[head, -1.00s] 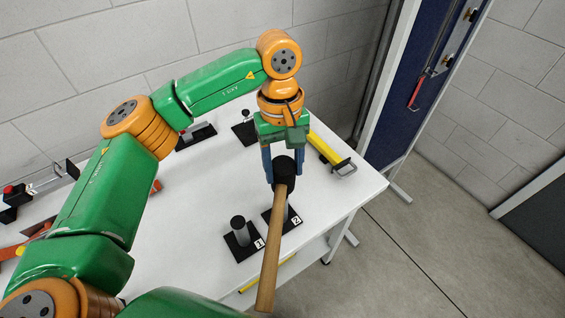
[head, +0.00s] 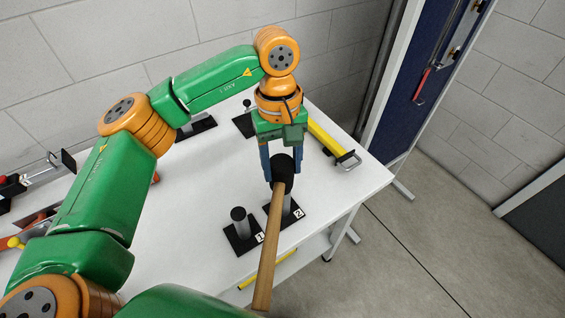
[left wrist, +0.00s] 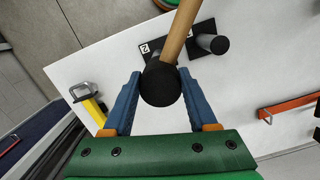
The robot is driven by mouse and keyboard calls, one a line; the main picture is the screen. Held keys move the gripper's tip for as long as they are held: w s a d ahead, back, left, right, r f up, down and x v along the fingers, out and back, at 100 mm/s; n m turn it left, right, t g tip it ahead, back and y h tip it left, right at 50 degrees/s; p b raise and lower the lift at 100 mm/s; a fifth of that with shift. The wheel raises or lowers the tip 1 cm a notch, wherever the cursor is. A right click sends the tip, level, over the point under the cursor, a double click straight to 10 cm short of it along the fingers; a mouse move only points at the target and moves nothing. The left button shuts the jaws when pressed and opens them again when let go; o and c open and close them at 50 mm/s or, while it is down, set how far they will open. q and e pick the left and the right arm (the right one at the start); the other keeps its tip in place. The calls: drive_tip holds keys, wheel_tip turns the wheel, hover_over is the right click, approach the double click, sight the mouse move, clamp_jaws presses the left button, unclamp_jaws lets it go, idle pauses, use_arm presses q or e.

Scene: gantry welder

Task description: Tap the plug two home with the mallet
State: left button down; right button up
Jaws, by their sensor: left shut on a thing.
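My left gripper (head: 282,178) is shut on the mallet (head: 283,170), with a finger on each side of its black head. The wooden handle slants toward the bottom of the head view. Plug two (head: 292,206) is a grey post on a black base with the label 2, just behind the handle, which partly covers it. The mallet head is close to it in the picture; I cannot tell the height between them. The left wrist view shows the mallet head (left wrist: 160,84) between the blue fingers. My right gripper is not in view.
A similar post on a base labelled 1 (head: 238,215) stands left of plug two. A yellow clamp bar (head: 328,140) lies at the table's right edge. Black fixtures stand at the back, and clamps lie on the left. The white table (head: 190,220) has bare room left of the posts.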

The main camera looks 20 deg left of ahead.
use_arm(q)
wheel_tip(320, 180, up, 3)
drive_tip(key=shift+f+p, duration=0.15)
drive_tip(key=shift+p, duration=0.6)
drive_tip(key=shift+s+f, duration=0.1)
wheel_tip(320, 180, up, 4)
drive_tip(key=p, duration=0.3)
drive_tip(key=shift+f, duration=0.1)
